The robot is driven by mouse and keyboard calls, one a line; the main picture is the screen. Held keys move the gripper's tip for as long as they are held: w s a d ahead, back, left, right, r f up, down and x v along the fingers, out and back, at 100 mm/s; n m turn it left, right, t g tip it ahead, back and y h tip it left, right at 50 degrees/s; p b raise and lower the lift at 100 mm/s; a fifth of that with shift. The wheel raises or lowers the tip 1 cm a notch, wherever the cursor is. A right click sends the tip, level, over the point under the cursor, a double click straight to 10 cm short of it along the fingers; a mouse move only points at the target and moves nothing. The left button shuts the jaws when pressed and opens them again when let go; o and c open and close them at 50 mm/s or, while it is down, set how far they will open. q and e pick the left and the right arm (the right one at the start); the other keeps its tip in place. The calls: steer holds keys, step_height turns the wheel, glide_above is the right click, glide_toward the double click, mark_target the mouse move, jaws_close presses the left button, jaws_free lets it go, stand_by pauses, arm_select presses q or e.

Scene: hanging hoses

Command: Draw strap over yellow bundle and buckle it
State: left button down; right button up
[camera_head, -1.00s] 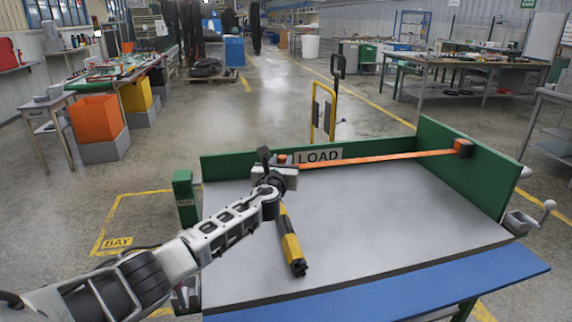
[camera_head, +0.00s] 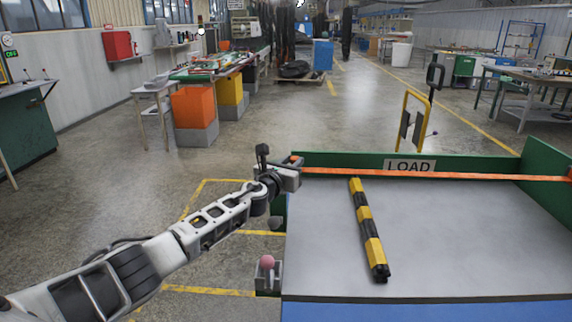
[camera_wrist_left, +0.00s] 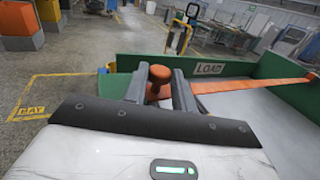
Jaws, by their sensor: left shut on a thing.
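The bundle (camera_head: 364,222), yellow with black bands, lies on the grey cart top, pointing from the back toward the front edge. My left gripper (camera_head: 293,168) is shut on the strap's left end at the cart's back left corner. In the left wrist view an orange-brown knob (camera_wrist_left: 158,74) shows between the fingers, and the strap (camera_wrist_left: 250,84) runs off to the right. My right gripper is out of view.
A grey bracket with a pink knob (camera_head: 267,262) is at the cart's left edge, near the front. The LOAD sign (camera_head: 409,166) is on the back panel. A yellow handle frame (camera_head: 413,120) stands behind. The cart top right of the bundle is clear.

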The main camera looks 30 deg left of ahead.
arm_select(q)
steer(key=shift+a+f, duration=0.1)
steer(key=shift+a, duration=0.1)
steer(key=c, duration=1.5)
jaws_free()
steer(key=shift+s, duration=0.1)
steer(key=shift+o, duration=0.2)
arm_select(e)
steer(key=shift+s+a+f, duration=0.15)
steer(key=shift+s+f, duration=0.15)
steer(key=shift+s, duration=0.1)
arm_select(q)
steer(key=shift+s+p, duration=0.4)
steer(key=shift+s, duration=0.15)
steer(key=s+p, duration=0.1)
steer(key=s, duration=1.3)
steer(key=shift+s+d, duration=0.2)
steer(key=shift+s, duration=0.2)
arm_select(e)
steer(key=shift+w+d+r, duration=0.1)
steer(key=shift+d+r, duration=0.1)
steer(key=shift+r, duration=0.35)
